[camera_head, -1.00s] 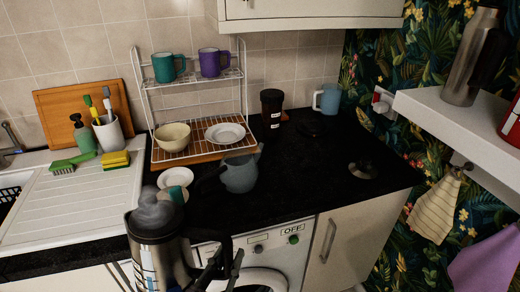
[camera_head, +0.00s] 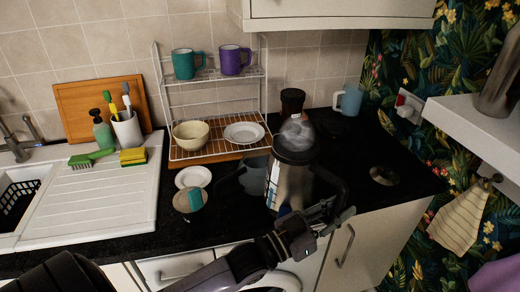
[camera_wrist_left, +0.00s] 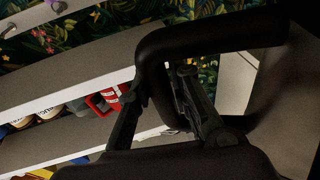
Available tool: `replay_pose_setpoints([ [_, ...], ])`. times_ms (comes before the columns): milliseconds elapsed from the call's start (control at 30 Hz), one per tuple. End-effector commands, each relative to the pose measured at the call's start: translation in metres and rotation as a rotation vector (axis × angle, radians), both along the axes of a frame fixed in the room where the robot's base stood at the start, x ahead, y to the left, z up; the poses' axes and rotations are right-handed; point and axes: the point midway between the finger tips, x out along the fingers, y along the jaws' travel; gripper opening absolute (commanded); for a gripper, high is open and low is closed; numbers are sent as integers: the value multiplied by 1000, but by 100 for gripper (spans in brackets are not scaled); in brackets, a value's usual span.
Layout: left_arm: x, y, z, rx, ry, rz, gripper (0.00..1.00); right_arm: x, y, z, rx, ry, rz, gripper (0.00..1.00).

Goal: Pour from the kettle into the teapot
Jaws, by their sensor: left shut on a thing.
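The kettle (camera_head: 290,185) is silver with a dark lid and a black handle. In the head view it is held up, roughly upright, above the front of the black counter. My left gripper (camera_head: 325,212) is shut on its handle at the right side. In the left wrist view the black handle (camera_wrist_left: 210,45) passes between the fingers of the gripper (camera_wrist_left: 160,105). The grey-blue teapot (camera_head: 253,177) stands on the counter behind the kettle, which hides much of it. My right gripper is not in view.
A white saucer (camera_head: 193,177) and a small cup (camera_head: 189,200) are left of the teapot. A wire rack (camera_head: 215,148) with a bowl (camera_head: 191,134) and plate (camera_head: 244,133) stands behind. The counter's right part is mostly clear.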

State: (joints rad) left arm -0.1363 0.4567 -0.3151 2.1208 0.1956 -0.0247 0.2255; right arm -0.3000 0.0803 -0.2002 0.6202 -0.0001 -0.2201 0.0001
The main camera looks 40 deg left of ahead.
Motion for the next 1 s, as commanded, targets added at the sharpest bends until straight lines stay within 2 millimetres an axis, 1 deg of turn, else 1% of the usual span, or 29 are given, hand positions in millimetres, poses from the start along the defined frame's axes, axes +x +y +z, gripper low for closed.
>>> replay_pose_setpoints([
  [33, 12, 4, 14, 8, -28, -21, 0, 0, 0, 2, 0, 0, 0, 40],
  [200, 42, 17, 33, -8, -42, -65, 0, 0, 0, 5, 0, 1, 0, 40],
  [400, 64, 33, 51, -21, -53, -86, 0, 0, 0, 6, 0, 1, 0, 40],
  [633, 74, 42, 61, -34, -58, -92, 0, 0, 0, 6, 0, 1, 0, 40],
  [1000, 74, 46, 75, -111, -78, -92, 0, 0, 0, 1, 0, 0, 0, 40],
])
